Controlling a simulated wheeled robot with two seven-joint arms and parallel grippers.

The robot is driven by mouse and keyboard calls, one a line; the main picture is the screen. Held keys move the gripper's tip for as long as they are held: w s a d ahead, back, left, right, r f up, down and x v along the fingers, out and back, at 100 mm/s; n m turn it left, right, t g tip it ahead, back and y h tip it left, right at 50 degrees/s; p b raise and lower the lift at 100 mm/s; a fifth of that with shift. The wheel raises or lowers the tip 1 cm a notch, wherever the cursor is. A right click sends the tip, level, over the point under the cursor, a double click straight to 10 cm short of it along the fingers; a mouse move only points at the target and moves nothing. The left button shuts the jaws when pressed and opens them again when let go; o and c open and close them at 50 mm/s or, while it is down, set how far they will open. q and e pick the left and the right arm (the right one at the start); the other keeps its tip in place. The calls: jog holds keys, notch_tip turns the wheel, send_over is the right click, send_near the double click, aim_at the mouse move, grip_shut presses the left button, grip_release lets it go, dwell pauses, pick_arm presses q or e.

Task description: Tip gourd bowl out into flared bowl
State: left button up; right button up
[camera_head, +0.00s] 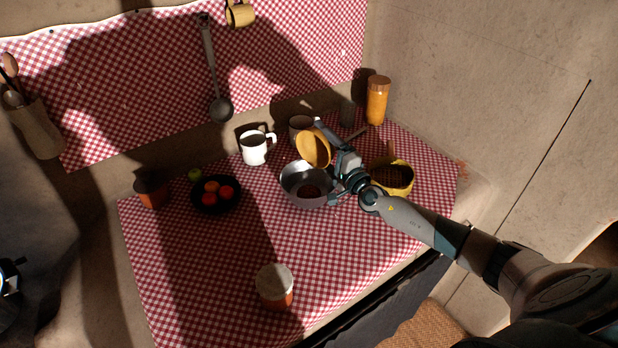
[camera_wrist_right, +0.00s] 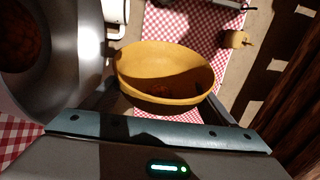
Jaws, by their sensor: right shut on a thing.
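The gourd bowl (camera_head: 313,148) is orange-yellow and tilted up on its side above the back of the flared bowl. My right gripper (camera_head: 328,161) is shut on it. In the right wrist view the gourd bowl (camera_wrist_right: 165,72) sits between the fingers, its inside partly shadowed, with small dark orange patches low inside that I cannot identify. The flared bowl (camera_head: 296,185) is grey metal and stands upright on the cloth. It also shows in the right wrist view (camera_wrist_right: 75,65), with a brown-orange mass in it. My left gripper's fingers are not seen.
A white mug (camera_head: 254,149) and a dark cup (camera_head: 300,125) stand behind the flared bowl. A yellow bowl (camera_head: 398,179) is to its right, near an orange jar (camera_head: 377,101). A black plate of fruit (camera_head: 206,208) is left. A lidded jar (camera_head: 275,287) stands in front.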

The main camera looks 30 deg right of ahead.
jog(key=shift+s+a+r+n+t+y+b, duration=0.15)
jog(key=shift+a+n+y, duration=0.1)
jog(key=shift+n, duration=0.3)
jog(key=shift+s+a+r+n+t+y+b, duration=0.1)
jog(key=shift+a+r+n+t+y+b, duration=0.1)
jog(key=shift+n, duration=0.35)
dwell(0.5)
jog(key=shift+w+d+h, duration=0.1)
jog(key=shift+h, duration=0.15)
jog(key=m, duration=0.1)
jog(key=d+m+g+p, duration=0.1)
jog(key=f+m, duration=0.1)
jog(key=m, duration=0.1)
jog(key=shift+w+d, duration=0.35)
jog(key=shift+d+f, duration=0.1)
jog(key=shift+f, duration=0.15)
jog(key=shift+w+d+m+g, duration=0.1)
jog(key=shift+m+g, duration=0.15)
jog(key=shift+m, duration=0.05)
